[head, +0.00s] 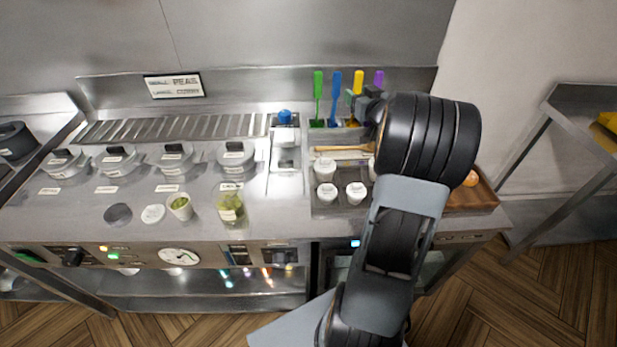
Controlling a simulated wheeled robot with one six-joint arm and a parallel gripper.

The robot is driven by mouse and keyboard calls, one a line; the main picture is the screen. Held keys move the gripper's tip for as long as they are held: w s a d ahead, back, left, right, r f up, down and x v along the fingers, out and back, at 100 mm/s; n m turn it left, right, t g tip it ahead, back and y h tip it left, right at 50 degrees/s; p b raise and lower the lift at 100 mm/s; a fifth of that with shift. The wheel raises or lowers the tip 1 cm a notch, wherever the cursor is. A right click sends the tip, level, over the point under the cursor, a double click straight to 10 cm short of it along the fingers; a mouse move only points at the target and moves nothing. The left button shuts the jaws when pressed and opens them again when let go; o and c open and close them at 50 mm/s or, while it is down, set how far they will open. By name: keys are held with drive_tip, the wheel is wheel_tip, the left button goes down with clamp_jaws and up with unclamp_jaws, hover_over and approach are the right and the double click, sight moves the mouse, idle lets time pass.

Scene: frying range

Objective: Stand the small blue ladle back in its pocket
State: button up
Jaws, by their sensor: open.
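The blue-handled ladle (335,98) stands upright in the rack at the back of the counter, between the green-handled utensil (318,97) and the yellow-handled one (357,92). Its lower end is at the rack's pockets; how deep it sits I cannot tell. My gripper (364,106) is open, at the rack, close to the yellow handle and to the right of the blue one. My arm's large dark wrist hides part of the gripper and the rack's right end. A purple-handled utensil (378,78) shows behind the gripper.
White lidded cups (326,192) stand in a tray below the rack, with a wooden utensil (343,148) above them. Several lidded pots (236,153) line the counter to the left. A blue round object (285,117) sits left of the rack. A wooden board (470,198) lies right.

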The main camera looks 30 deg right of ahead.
drive_tip(key=a+r+m+g+h, duration=0.1)
drive_tip(key=a+r+g+h, duration=0.15)
drive_tip(key=a, duration=0.55)
drive_tip(key=s+a+f+n+g+y, duration=0.1)
drive_tip(key=s+a+f+g, duration=0.3)
drive_tip(key=s+a, duration=0.7)
drive_tip(key=s+a+f+n+g+y, duration=0.1)
drive_tip(key=s+a+f+g+y, duration=0.2)
drive_tip(key=s+a, duration=0.8)
wheel_tip(320, 180, down, 2)
drive_tip(key=a+g, duration=0.1)
drive_tip(key=g, duration=0.2)
drive_tip(key=shift+s+g, duration=0.25)
drive_tip(key=shift+g, duration=0.1)
